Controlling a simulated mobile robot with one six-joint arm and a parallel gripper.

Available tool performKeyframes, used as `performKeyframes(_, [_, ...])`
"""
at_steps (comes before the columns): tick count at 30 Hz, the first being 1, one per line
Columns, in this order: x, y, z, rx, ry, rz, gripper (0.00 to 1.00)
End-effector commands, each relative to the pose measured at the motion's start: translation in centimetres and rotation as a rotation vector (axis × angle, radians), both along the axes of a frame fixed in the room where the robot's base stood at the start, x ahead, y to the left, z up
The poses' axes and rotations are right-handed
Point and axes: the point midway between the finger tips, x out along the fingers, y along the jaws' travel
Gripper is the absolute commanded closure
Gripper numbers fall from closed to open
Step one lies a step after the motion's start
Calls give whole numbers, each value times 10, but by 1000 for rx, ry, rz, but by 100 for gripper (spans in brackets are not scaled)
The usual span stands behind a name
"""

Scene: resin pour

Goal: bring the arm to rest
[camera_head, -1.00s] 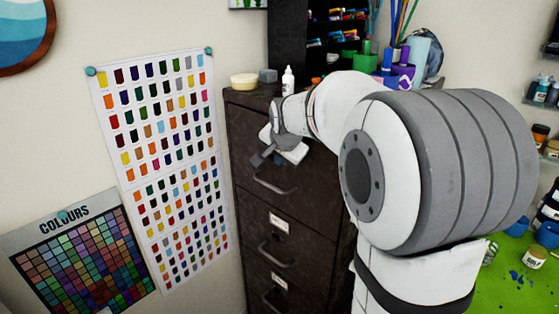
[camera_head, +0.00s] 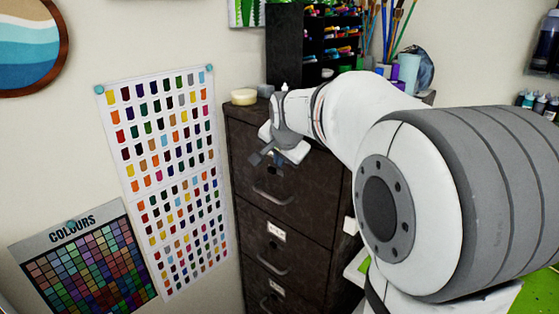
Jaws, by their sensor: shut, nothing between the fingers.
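My gripper (camera_head: 256,158) shows near the middle of the head view, at the end of my white and grey arm. It is shut and holds nothing. It hangs in front of the top drawer of a dark filing cabinet (camera_head: 290,235). I cannot tell how wide the gap between my gripper and the drawer front is. My arm covers the right part of the cabinet top and much of the right side of the view.
A yellowish round tub (camera_head: 244,97) sits on the cabinet top, with a white bottle tip (camera_head: 285,87) nearby. A dark shelf of markers (camera_head: 330,40) stands behind. Colour charts (camera_head: 165,180) hang on the left wall. A green surface (camera_head: 525,295) lies lower right.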

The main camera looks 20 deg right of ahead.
Motion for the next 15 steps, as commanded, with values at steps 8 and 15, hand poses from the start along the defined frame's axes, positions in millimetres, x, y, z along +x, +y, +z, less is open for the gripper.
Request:
performKeyframes(8, [-2, 1, -1, -3, 4, 6, 100])
performKeyframes(15, [-85, 16, -22, -118, 118, 215, 100])
